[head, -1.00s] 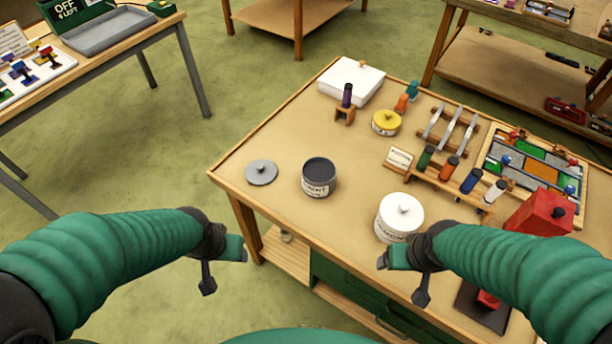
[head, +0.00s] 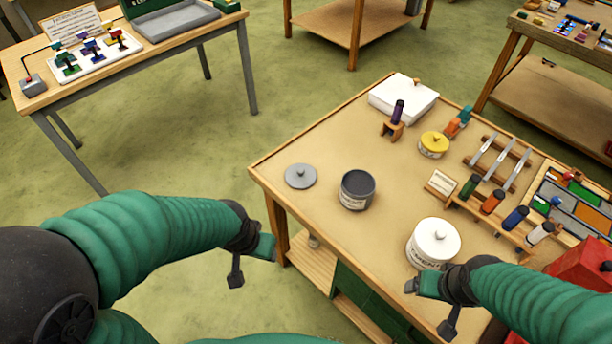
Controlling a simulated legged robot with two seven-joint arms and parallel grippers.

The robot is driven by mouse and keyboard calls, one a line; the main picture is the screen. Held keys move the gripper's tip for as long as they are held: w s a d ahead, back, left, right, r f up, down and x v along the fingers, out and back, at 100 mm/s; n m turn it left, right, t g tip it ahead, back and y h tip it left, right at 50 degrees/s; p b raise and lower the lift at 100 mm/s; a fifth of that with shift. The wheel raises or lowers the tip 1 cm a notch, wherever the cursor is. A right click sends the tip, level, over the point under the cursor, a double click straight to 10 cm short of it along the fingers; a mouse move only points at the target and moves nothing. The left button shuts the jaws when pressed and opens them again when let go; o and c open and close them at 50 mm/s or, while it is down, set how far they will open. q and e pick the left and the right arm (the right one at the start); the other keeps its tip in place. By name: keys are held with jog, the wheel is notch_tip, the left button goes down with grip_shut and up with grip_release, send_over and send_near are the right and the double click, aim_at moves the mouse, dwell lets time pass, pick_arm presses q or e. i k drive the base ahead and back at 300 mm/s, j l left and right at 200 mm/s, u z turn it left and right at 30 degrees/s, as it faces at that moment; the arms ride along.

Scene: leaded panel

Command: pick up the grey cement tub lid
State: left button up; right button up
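The grey cement tub lid (head: 300,176) lies flat on the wooden table near its left corner, a small knob on top. The open grey cement tub (head: 357,190) stands to its right, apart from it. My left gripper (head: 252,262) is open and empty, in front of the table's left edge and nearer to me than the lid. My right gripper (head: 432,308) is open and empty, in front of the white lidded tub (head: 434,243), partly overlapping its lower edge in view.
The table (head: 320,225) also holds a yellow-lidded pot (head: 433,144), a white box (head: 404,97), a rack of coloured bottles (head: 492,202) and a red box (head: 585,268). Table surface around the lid is clear. Another table (head: 150,62) stands at the upper left.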

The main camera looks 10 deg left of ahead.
aim_at(298, 176)
jog(key=i+j+z, duration=0.4)
jog(key=j, duration=0.25)
jog(key=i+j+z, duration=0.2)
jog(key=j, duration=0.2)
jog(key=i+j+z, duration=0.2)
jog(key=j, duration=0.2)
jog(key=j+z, duration=0.2)
jog(key=j, duration=0.2)
